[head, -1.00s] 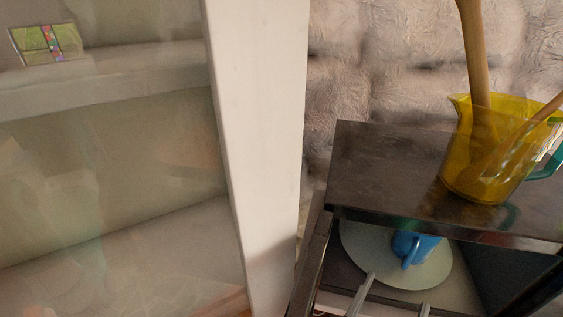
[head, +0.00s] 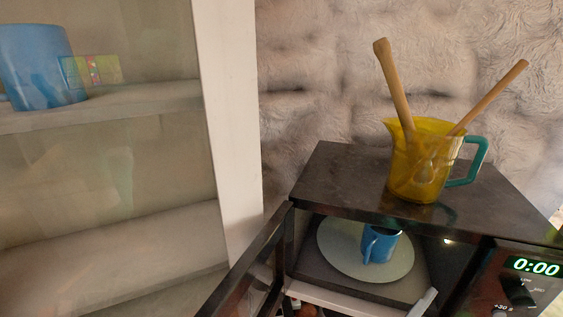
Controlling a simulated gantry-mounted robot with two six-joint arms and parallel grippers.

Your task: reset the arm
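At the bottom edge of the head view a pale grey bar end (head: 424,302) shows in front of the open microwave; it looks like a fingertip of one of my grippers, probably the right. It is apart from the blue mug (head: 378,244). Too little of it shows to tell whether that gripper is open or shut. My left gripper is not in view. The blue mug stands upright on the round pale plate (head: 340,262) inside the microwave, its handle toward me.
The dark microwave (head: 335,175) has its door (head: 250,268) swung open to the left. A yellow jug (head: 408,165) with wooden utensils stands on top. A glass-fronted cabinet at left, with a white frame (head: 232,130), holds a blue container (head: 38,70).

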